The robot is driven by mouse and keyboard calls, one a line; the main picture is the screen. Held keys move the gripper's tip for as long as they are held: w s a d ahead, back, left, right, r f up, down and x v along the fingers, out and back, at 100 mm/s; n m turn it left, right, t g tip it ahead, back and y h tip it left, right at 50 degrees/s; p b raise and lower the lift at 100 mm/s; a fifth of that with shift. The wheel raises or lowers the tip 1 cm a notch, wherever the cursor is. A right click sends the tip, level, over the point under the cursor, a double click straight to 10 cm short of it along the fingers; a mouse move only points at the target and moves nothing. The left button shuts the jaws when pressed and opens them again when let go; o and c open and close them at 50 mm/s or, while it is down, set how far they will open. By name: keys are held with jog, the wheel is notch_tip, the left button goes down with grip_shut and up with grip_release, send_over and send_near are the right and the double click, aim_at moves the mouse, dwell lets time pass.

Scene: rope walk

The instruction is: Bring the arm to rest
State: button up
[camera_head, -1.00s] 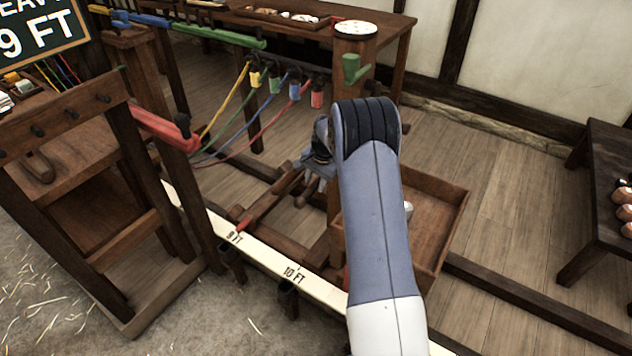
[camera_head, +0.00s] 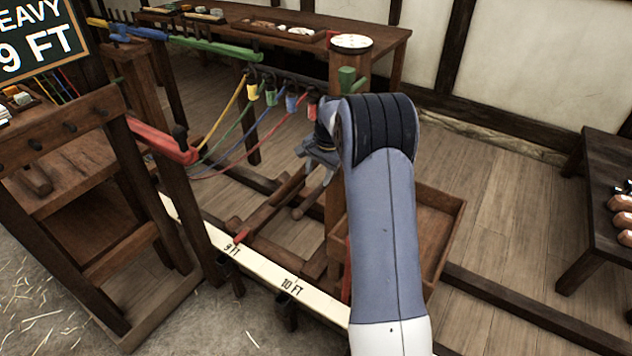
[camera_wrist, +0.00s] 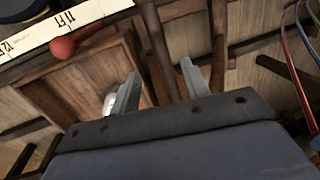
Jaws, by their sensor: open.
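My arm (camera_head: 385,220) rises from the bottom of the head view and bends over near the wooden post. My gripper (camera_head: 318,165) is partly hidden behind the arm, left of the post, above the wooden frame. In the wrist view my gripper (camera_wrist: 160,85) shows two grey fingers spread apart with nothing between them. Beyond them are wooden beams and a wooden tray (camera_wrist: 85,75).
A post with a white dial (camera_head: 351,42) and a green handle (camera_head: 347,80) stands beside my arm. A marked white rail (camera_head: 262,268) runs below. A dark table (camera_head: 600,190) stands right.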

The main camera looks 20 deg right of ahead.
aim_at(314, 195)
jog(key=shift+r, duration=0.85)
jog(key=shift+d, duration=0.1)
jog(key=f, duration=0.3)
jog(key=w+f, duration=0.1)
jog(key=f, duration=0.3)
jog(key=a+f, duration=0.1)
jog(key=f, duration=0.3)
jog(key=shift+w, duration=0.25)
jog(key=shift+f, duration=0.1)
jog(key=shift+s+d, duration=0.1)
jog(key=shift+s, duration=0.2)
jog(key=shift+w, duration=0.1)
